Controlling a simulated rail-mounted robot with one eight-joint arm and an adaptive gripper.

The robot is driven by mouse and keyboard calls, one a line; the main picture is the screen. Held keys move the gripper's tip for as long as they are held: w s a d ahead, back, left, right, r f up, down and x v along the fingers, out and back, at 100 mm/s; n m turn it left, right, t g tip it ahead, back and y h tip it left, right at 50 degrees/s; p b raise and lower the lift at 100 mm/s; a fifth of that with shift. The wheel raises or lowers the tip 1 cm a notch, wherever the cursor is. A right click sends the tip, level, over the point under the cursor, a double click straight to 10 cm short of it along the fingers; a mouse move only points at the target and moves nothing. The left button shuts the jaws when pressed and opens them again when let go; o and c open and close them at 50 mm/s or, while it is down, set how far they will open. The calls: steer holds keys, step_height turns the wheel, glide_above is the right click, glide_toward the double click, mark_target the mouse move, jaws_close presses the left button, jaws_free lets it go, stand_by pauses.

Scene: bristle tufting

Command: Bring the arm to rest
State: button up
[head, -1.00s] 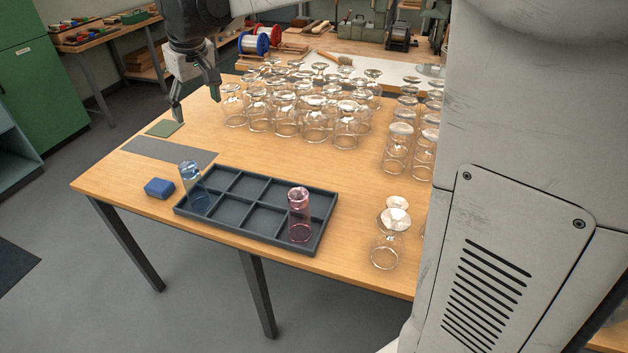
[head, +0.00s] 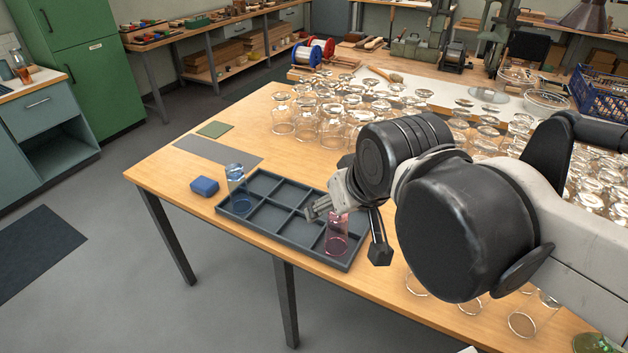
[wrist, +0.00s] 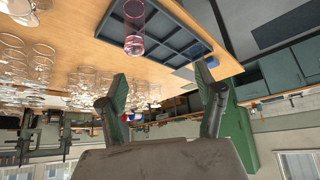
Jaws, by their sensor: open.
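My gripper (head: 345,228) is open in the head view, in front of the right end of the dark divided tray. Its fingers also show spread apart in the wrist view (wrist: 160,95), with nothing between them. The tray (head: 290,243) lies on the wooden table. A blue glass (head: 237,190) stands in its left end compartment. A pink glass (head: 336,236) stands in the right end, partly behind my gripper in the head view; it shows whole in the wrist view (wrist: 134,30).
Many clear glasses (head: 332,125) crowd the back and right, some behind my arm. Open floor lies left of the table.

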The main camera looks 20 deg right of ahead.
steer(key=shift+s+d+f, duration=0.2)
steer(key=shift+s+f, duration=0.65)
steer(key=shift+s, duration=0.1)
steer(key=shift+o, duration=0.5)
stand_by(0.5)
